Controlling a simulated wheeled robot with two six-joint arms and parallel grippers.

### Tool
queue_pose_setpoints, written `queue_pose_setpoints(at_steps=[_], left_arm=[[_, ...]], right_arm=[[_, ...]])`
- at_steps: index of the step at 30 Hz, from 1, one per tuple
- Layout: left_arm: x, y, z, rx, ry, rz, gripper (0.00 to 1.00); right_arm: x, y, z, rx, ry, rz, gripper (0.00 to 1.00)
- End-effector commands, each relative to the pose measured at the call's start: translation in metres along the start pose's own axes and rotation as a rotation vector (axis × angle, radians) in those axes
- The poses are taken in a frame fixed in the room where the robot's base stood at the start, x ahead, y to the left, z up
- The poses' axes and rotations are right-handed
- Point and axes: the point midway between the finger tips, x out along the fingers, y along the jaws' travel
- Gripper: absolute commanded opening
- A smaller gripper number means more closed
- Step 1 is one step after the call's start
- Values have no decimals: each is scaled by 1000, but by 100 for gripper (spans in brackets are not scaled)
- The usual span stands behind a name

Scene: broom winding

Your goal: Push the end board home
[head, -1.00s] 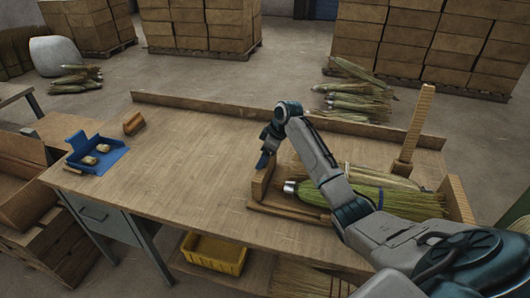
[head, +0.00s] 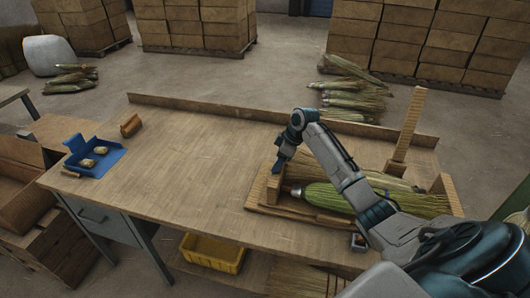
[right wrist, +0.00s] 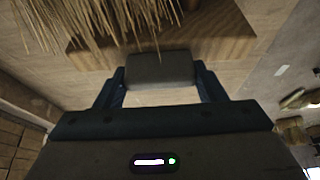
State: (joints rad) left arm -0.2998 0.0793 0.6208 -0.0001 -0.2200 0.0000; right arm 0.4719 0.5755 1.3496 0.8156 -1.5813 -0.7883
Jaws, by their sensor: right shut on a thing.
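A low wooden frame on the bench holds brooms (head: 325,197) with green and straw-coloured bristles. The end board (head: 272,188) stands upright at the frame's left end, close to the brooms' silver tip. My right gripper (head: 278,164) is at the top of this board, reaching in from the right. In the right wrist view its fingers close on a dull brown block (right wrist: 160,69), which seems to be part of the end board, in front of grained wood (right wrist: 205,38) and loose bristles. The arm hides part of the brooms. My left gripper is not in view.
An upright wooden post (head: 409,130) rises at the frame's back right, and a wooden block (head: 446,190) closes its right end. A blue tray (head: 106,160) and a small wooden block (head: 131,125) lie at the left. The middle of the workbench (head: 195,155) is clear.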

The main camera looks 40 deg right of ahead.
Motion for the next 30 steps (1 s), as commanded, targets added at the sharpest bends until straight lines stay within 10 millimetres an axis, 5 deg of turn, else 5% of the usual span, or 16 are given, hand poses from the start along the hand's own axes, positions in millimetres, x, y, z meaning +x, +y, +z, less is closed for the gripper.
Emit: queue_pose_setpoints(at_steps=[4, 14, 15, 18, 30], left_arm=[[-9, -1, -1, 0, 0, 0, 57], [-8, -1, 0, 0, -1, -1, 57], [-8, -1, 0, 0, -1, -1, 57], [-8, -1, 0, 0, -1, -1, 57], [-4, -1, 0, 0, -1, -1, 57]], right_arm=[[-10, 0, 19, 0, -3, 1, 23], [-11, 0, 23, 0, -3, 1, 23], [-10, 0, 23, 0, -3, 1, 66], [-10, 0, 23, 0, -2, 1, 85], [-17, 1, 23, 0, -1, 3, 85]])
